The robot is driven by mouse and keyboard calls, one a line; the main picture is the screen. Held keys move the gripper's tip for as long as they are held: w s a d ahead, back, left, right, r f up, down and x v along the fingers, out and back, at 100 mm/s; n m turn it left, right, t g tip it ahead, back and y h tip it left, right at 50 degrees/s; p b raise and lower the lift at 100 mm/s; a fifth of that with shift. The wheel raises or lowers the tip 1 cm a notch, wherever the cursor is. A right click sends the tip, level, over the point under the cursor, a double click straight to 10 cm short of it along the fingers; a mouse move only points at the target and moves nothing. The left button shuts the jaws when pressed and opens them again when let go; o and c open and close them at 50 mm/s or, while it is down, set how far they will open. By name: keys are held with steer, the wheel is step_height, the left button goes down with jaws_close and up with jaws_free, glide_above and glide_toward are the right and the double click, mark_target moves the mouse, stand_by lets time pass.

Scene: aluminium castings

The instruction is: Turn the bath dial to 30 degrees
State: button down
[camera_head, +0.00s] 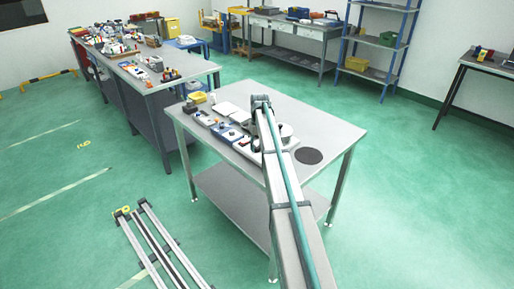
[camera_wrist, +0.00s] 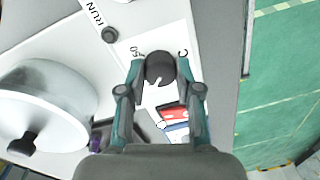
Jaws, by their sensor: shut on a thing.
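In the wrist view the bath dial (camera_wrist: 160,68) is a round black knob on a white panel, with a white pointer mark on its near side. The printed marks "50" and "C" show to its left and right. My gripper (camera_wrist: 160,72) has its fingers closed on the dial, one on each side. The rest of the dial's scale is hidden by the fingers. In the head view my arm reaches over the steel table (camera_head: 335,134), and the dial and fingers cannot be made out there.
A large white round vessel (camera_wrist: 50,98) with a black knob stands left of the dial. A small dark button (camera_wrist: 110,34) sits by "RUN". A red and white item (camera_wrist: 174,113) lies under my gripper. A dark disc (camera_head: 309,156) lies on the table's right part, with bare surface around it.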

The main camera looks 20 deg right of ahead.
steer(key=shift+n, duration=0.6)
steer(key=c, duration=0.8)
jaws_free()
steer(key=shift+r, duration=0.1)
steer(key=r, duration=1.1)
steer(key=shift+d+r, duration=0.35)
steer(key=shift+r, duration=0.05)
